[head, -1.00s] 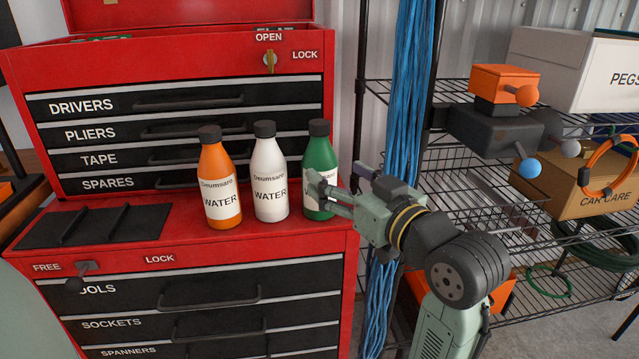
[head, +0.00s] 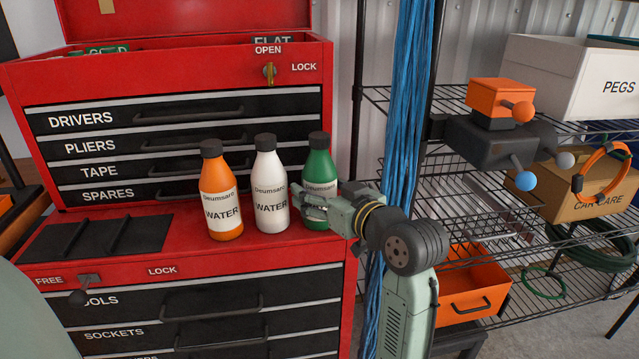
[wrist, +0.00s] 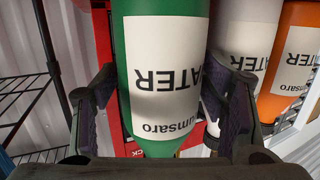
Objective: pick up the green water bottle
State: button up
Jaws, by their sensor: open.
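The green water bottle (head: 320,166) stands upright on the red tool chest's ledge, at the right end of a row of three bottles. Its label and lower part are partly hidden by my gripper (head: 316,208) in the head view. In the wrist view the green bottle (wrist: 165,75) fills the middle, its label upside down. My gripper (wrist: 165,112) is open, with one finger on each side of the bottle. The right finger lies between the green bottle and the white bottle (head: 269,190). I cannot tell whether either finger touches the green bottle.
An orange bottle (head: 220,195) stands left of the white one. The red tool chest (head: 190,245) has drawers above and below the ledge. Blue cables (head: 405,120) hang just right of the chest, beside a wire shelf (head: 470,160) holding boxes.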

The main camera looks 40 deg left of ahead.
jog(key=shift+w+a+f, duration=0.1)
jog(key=shift+a, duration=0.1)
jog(key=shift+c, duration=0.6)
jog(key=c, duration=1.2)
